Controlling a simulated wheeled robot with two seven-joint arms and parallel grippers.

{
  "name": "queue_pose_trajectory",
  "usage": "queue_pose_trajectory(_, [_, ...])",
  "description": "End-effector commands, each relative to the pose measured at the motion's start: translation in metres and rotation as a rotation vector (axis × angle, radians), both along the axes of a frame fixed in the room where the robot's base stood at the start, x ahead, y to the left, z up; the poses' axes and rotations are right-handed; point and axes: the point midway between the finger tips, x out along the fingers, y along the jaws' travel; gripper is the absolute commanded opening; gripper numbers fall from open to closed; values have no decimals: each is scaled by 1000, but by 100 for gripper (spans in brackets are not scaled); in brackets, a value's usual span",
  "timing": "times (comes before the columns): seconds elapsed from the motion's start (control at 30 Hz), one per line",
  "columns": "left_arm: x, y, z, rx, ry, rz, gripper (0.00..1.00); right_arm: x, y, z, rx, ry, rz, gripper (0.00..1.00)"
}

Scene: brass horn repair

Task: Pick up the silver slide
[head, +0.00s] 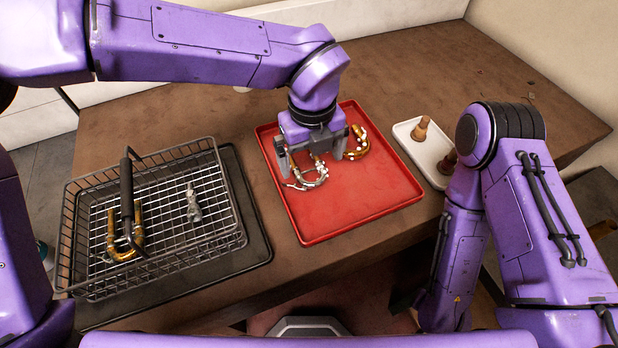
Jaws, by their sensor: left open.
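The silver slide (309,182), a curved tube with small pale fittings, lies in the red tray (368,205) toward its left side. My left gripper (311,167) is over the slide's upper end, with its fingers apart on either side. The gripper body hides part of the slide. I cannot tell whether the fingers touch it. A golden slide (358,143) lies in the same tray, just right of the gripper. My right arm is at the right, but its gripper does not show.
A wire basket (240,238) with a dark handle stands at the left on a dark mat (262,247). It holds a brass U-shaped tube (138,238) and a small grey piece (193,206). A white tray (425,160) with brown pieces (421,129) is at the right.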

Motion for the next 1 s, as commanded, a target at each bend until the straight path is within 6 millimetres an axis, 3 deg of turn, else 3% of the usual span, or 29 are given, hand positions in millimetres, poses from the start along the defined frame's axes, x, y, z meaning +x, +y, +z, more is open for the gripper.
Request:
queue_pose_trajectory(0.03, [2,2,-17,1,3,1,100,1,0,-14,0,-2,0,43])
queue_pose_trajectory(0.17, [5,3,-42,2,4,0,100,2,0,-33,0,-2,0,43])
queue_pose_trajectory(0.4, [5,3,-42,0,4,-1,100,1,0,-30,0,-2,0,43])
queue_pose_trajectory(0.47, [5,3,-42,0,4,-1,84,1,0,-30,0,-2,0,43])
queue_pose_trajectory(0.6, [5,3,-41,0,4,-1,40,1,0,-30,0,-2,0,43])
queue_pose_trajectory(0.87, [5,3,-41,1,5,-1,39,1,0,-30,0,-2,0,43])
queue_pose_trajectory(1.0, [4,3,-30,1,6,0,39,1,0,-20,0,-2,0,43])
